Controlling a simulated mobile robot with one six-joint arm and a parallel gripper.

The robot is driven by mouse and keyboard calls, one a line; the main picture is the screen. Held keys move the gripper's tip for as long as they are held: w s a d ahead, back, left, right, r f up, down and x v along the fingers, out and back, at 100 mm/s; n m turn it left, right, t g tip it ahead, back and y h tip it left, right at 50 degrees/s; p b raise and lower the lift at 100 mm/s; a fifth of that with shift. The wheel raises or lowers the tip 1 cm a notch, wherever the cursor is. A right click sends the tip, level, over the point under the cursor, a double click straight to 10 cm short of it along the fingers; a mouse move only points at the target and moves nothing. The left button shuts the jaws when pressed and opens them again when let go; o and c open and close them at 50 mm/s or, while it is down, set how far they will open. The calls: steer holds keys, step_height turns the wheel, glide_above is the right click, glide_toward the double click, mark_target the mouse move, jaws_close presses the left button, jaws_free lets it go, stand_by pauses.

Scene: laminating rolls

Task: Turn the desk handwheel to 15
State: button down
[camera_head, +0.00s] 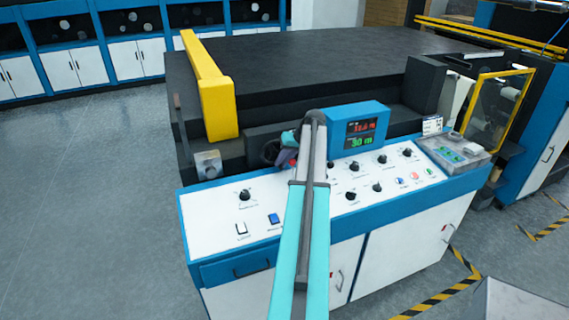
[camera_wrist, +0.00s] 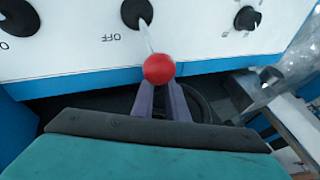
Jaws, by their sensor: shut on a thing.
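In the wrist view, part of a dark curved rim (camera_wrist: 208,102) shows behind my fingers. A red ball knob (camera_wrist: 158,68) sits at my fingertips. My gripper (camera_wrist: 160,88) is shut on the red knob, one finger on each side below the ball. A scale or pointer on the wheel cannot be made out.
The white control desk (camera_head: 225,215) carries several black knobs and switches. A blue display box (camera_head: 360,127) stands on it with red and green digits; the red number is too small to read surely. A grey metal block (camera_head: 207,164) is left of the wheel. Open floor lies left.

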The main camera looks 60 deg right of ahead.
steer(key=shift+w+f+t+y+b, duration=0.1)
steer(key=shift+f+t+y+b, duration=0.35)
steer(key=shift+y+b, duration=0.3)
steer(key=shift+a+r+t, duration=0.2)
steer(key=shift+r+t, duration=0.05)
steer(key=c, duration=1.7)
jaws_free()
steer(key=shift+c, duration=0.2)
steer(key=shift+r, duration=0.1)
